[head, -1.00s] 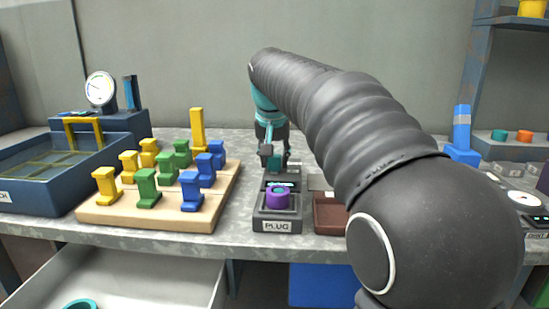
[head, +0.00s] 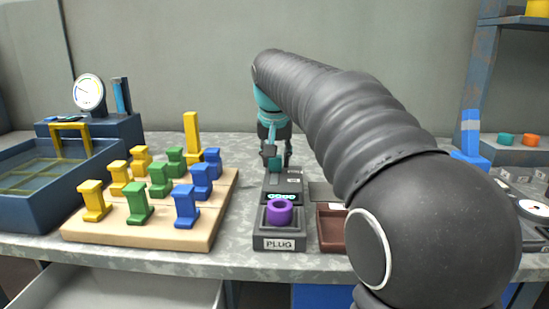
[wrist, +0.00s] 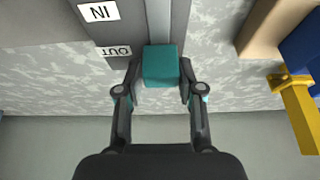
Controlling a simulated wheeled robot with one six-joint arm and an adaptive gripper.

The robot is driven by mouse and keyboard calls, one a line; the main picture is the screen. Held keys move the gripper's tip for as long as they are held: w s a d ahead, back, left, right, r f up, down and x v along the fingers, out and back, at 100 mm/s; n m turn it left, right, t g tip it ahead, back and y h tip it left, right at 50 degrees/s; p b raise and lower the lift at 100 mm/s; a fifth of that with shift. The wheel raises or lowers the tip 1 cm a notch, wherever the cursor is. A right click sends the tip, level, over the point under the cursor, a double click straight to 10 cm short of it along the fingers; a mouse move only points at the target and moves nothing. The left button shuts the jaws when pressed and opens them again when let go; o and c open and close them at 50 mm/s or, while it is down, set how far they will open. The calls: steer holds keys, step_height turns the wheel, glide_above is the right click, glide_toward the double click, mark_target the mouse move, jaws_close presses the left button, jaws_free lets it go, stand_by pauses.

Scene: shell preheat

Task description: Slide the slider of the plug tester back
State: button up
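The plug tester (head: 262,230) stands near the table's front edge, its PLUG label facing front. A purple ring-shaped plug (head: 279,211) sits in its front part, with a row of small teal lights behind it. My gripper (head: 272,158) is at the tester's far end. In the wrist view my gripper (wrist: 161,85) is shut on a teal block, the slider's handle (wrist: 160,67), with a finger at each side. The handle is at the end of a grey rail (wrist: 158,18), beyond the OUT label on the tester (wrist: 115,50). My arm hides part of the area to the right.
A wooden board (head: 80,232) with yellow, green and blue pieces stands to the left. A blue basin (head: 30,205) and a dial gauge (head: 89,92) are farther left. A brown tray (head: 331,230) is close on the tester's right. A drawer (head: 130,290) is open below.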

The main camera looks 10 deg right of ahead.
steer(key=shift+o, duration=1.3)
steer(key=shift+d, duration=0.1)
steer(key=shift+a, duration=0.2)
steer(key=v, duration=1.2)
steer(key=shift+d, duration=0.1)
